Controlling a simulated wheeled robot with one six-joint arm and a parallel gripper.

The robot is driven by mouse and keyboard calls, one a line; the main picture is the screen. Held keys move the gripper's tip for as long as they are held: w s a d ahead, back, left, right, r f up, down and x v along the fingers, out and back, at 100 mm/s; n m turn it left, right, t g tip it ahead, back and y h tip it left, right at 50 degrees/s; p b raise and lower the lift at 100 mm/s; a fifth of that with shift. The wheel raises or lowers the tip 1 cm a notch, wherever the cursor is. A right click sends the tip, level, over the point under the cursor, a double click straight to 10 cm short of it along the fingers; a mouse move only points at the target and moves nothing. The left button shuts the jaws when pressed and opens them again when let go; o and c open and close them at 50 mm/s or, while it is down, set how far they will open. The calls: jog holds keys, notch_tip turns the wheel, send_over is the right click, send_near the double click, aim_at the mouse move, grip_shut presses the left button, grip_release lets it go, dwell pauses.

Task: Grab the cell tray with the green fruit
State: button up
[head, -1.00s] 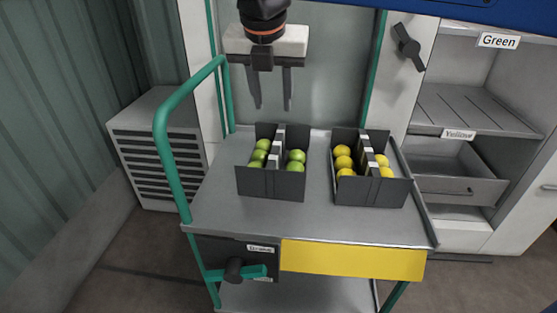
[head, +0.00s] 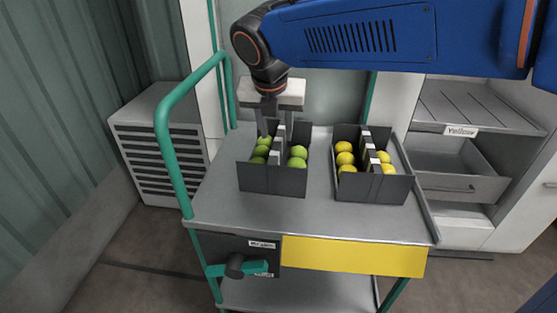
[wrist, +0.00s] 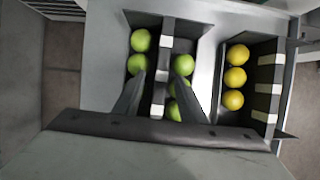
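The dark grey cell tray with green fruit (head: 272,181) stands on the left of the trolley top, with green fruit on both sides of its raised middle divider. My gripper (head: 274,130) is over this tray, pointing down. In the wrist view, its two fingers (wrist: 162,78) are apart, one on each side of the divider (wrist: 166,42), with gaps visible. The fingers hide part of the green fruit (wrist: 140,40). A similar tray with yellow fruit (head: 372,188) stands to the right; its yellow fruit (wrist: 235,77) also shows in the wrist view.
The grey trolley top (head: 320,220) has a green handle rail (head: 168,150) at its left and a yellow front panel (head: 350,257). Behind right is a cabinet with a shelf labelled Yellow (head: 461,131). A slatted grey box (head: 150,155) stands left. Bare top lies before the trays.

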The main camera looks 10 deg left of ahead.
aim_at(278, 140)
jog(key=x, duration=0.5)
jog(key=shift+s+d, duration=0.15)
grip_shut()
dwell(1.3)
